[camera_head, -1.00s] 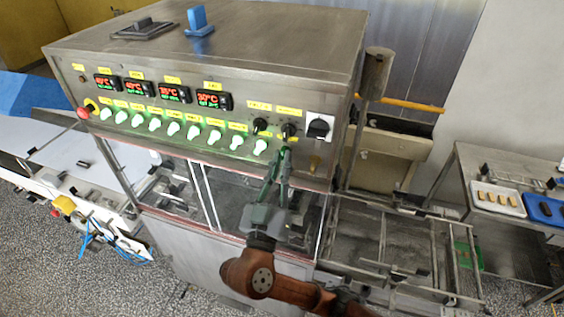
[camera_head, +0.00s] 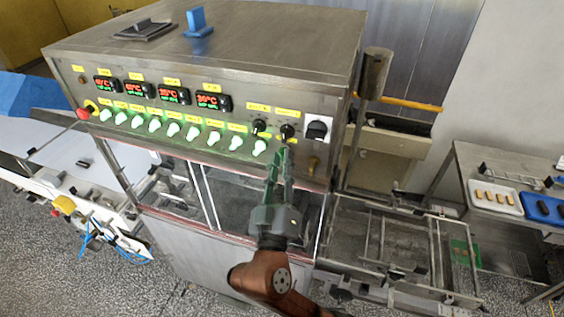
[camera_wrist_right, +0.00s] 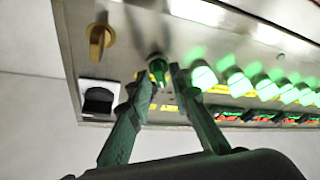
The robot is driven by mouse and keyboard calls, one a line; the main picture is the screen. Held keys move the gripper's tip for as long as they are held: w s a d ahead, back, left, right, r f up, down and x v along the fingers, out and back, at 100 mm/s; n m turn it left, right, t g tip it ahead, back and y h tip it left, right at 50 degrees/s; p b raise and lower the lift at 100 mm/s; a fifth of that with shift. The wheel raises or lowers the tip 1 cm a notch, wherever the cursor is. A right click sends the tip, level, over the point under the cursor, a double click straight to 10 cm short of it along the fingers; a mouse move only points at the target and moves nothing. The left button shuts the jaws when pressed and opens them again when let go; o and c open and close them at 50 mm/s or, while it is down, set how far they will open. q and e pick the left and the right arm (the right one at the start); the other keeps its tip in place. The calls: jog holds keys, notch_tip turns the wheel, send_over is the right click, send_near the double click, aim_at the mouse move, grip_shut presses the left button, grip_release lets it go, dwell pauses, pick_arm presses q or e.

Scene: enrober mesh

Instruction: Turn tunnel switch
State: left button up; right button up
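The control panel (camera_head: 200,135) of a steel machine carries a row of green-lit white knobs (camera_head: 193,133) and two black knobs near its right end. The rightmost black knob (camera_head: 287,131) is just above my right gripper (camera_head: 281,150). In the right wrist view, a dark knob (camera_wrist_right: 158,70) shows between the two fingertips of this gripper (camera_wrist_right: 160,77). The fingers are apart, with small gaps beside the knob; contact cannot be told. The yellow labels are too small to read, so I cannot tell which knob is the tunnel switch. My left gripper is not in view.
A larger black switch (camera_head: 317,130) on a white plate is to the right of the knobs. A brass knob (camera_head: 313,163) sits below it. A red button (camera_head: 83,113) is at the panel's left end. A side table (camera_head: 465,165) with trays stands at right.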

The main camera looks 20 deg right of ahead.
jog(key=shift+o, duration=0.6)
jog(key=shift+s+f, duration=0.15)
jog(key=shift+f, duration=0.05)
jog(key=v, duration=0.7)
jog(key=shift+s+a, duration=0.1)
